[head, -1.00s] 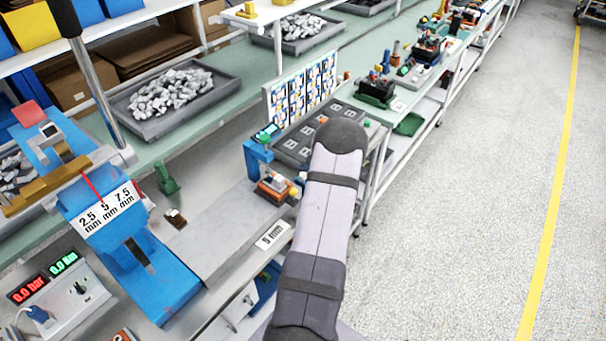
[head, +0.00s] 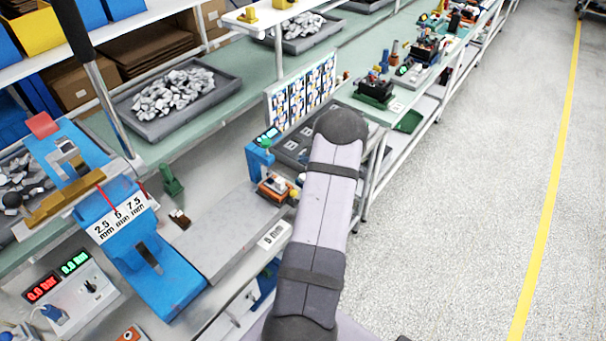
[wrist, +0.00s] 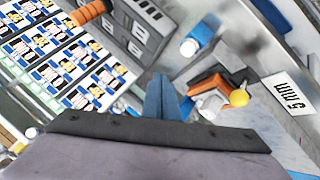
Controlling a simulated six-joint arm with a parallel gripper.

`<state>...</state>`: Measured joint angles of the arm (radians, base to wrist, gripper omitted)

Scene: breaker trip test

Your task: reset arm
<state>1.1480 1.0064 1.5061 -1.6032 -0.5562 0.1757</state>
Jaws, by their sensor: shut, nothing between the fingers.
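In the wrist view the two blue fingers of my gripper (wrist: 160,97) are together with nothing between them. They point over the grey bench, left of an orange and dark device (wrist: 208,82) with a yellow knob and a white part. In the head view my gripper is hidden behind my grey arm. A similar orange and dark device (head: 273,190) sits there at the foot of a blue stand (head: 258,160) with a small screen.
A "5 mm" label (head: 272,236) lies on the bench edge and also shows in the wrist view (wrist: 291,92). A card rack (head: 300,92) stands behind my arm. A meter box (head: 72,295) is at lower left. A tray of grey parts (head: 145,128) is behind. The floor at right is open.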

